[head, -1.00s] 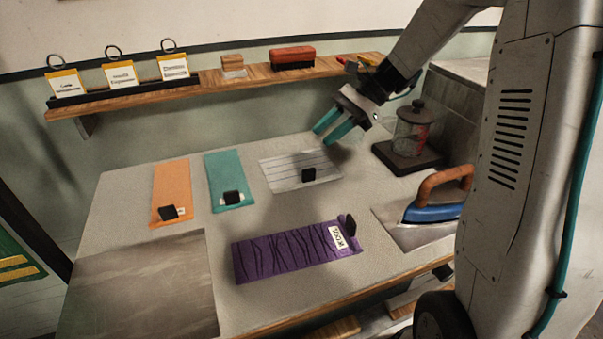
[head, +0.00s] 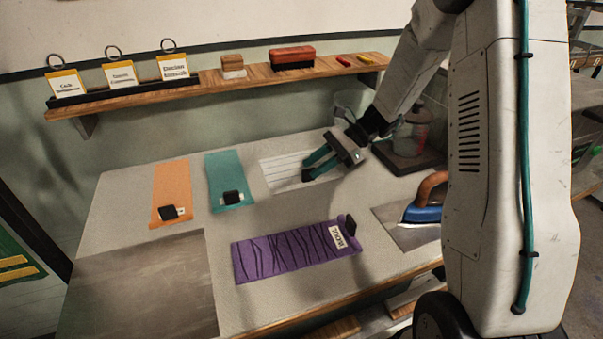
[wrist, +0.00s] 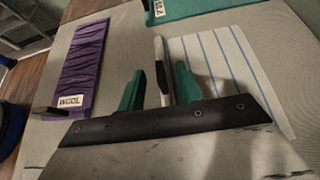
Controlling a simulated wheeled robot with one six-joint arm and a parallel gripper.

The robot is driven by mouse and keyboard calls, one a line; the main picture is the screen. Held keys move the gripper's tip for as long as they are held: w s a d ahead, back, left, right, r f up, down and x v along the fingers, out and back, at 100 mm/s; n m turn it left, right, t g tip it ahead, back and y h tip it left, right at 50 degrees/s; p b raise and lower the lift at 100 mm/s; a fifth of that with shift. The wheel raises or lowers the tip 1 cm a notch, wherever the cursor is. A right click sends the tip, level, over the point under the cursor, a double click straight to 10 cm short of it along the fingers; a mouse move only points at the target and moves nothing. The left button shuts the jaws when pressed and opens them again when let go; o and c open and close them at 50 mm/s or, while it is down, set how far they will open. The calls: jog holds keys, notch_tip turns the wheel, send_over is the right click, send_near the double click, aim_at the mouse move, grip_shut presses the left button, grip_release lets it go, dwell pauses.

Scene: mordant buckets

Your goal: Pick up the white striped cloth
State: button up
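The white striped cloth (head: 287,173) lies flat at the back of the table; in the wrist view its blue-striped surface (wrist: 228,70) is right of the fingers. A dark upright clip (wrist: 161,65) stands at its near edge. My gripper (head: 314,166) is low over the cloth, partly hiding its right side in the head view. In the wrist view its teal fingers (wrist: 160,78) are apart, one on each side of the clip. Gaps show between the clip and both fingers. Whether the fingertips touch the table cannot be told.
A teal cloth (head: 227,176) and an orange cloth (head: 172,188) lie to the left, each with a clip. A purple cloth (head: 288,252) labelled WOOL lies in front. An iron (head: 424,207) and a glass jar (head: 411,136) are at the right. A shelf (head: 205,88) runs behind.

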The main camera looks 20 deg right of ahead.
aim_at(309, 169)
jog(key=x, duration=0.4)
jog(key=shift+a+f, duration=0.1)
jog(key=shift+a, duration=0.1)
grip_shut()
